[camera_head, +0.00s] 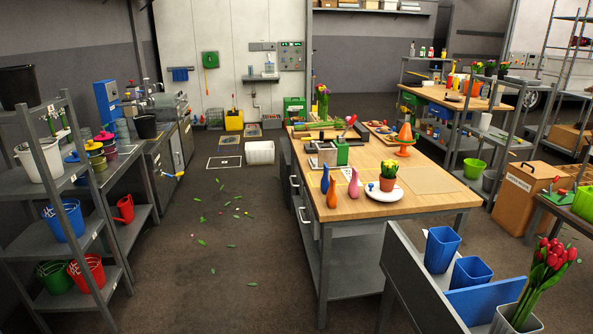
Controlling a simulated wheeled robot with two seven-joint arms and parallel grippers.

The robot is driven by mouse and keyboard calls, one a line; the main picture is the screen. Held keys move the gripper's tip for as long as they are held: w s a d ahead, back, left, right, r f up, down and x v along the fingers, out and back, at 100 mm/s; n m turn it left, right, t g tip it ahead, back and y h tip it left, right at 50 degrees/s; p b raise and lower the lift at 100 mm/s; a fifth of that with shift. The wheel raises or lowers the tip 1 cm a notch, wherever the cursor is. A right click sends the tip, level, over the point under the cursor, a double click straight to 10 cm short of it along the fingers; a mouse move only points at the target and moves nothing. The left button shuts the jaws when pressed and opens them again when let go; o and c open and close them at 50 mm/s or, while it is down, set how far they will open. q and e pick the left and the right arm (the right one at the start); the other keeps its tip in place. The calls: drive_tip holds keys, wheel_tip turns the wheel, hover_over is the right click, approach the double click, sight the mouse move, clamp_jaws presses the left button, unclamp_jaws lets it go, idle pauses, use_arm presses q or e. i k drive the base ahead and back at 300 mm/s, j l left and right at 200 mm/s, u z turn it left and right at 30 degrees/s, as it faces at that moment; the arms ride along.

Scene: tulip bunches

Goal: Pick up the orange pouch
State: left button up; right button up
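I cannot make out a clear orange pouch. Several orange things show. A small orange teardrop-shaped item (332,195) stands upright near the front left corner of the wooden workbench (425,195), between a blue one (325,179) and a pink one (353,184). An orange cone-like piece (405,132) stands on an orange stand (404,151) further back on the bench. Orange items (456,83) also sit on the far table, too small to identify. Neither of my grippers is in view.
Shelves with buckets (40,160) line the left. A grey rack with blue containers (442,248) and red tulips (550,258) blocks the front right. The left-centre floor is open, with scattered leaves.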

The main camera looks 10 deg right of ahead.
sight(331, 199)
drive_tip(key=i+u, duration=0.2)
drive_tip(key=i, duration=0.35)
drive_tip(key=i+u, duration=0.25)
drive_tip(key=i, duration=0.35)
drive_tip(key=i+l+u, duration=0.2)
drive_tip(key=i, duration=0.35)
drive_tip(key=i+j+z, duration=0.2)
drive_tip(key=i, duration=0.3)
drive_tip(key=i+z, duration=0.15)
drive_tip(key=i, duration=0.35)
drive_tip(key=i+z, duration=0.2)
drive_tip(key=z, duration=0.2)
drive_tip(key=i+z, duration=0.2)
drive_tip(key=z, duration=0.2)
drive_tip(key=i+j+z, duration=0.15)
drive_tip(key=z, duration=0.3)
drive_tip(key=i+j+z, duration=0.15)
drive_tip(key=z, duration=0.25)
drive_tip(key=i+j+z, duration=0.15)
drive_tip(key=z, duration=0.15)
drive_tip(key=i+j+z, duration=0.3)
drive_tip(key=k+l, duration=0.05)
drive_tip(key=l, duration=0.05)
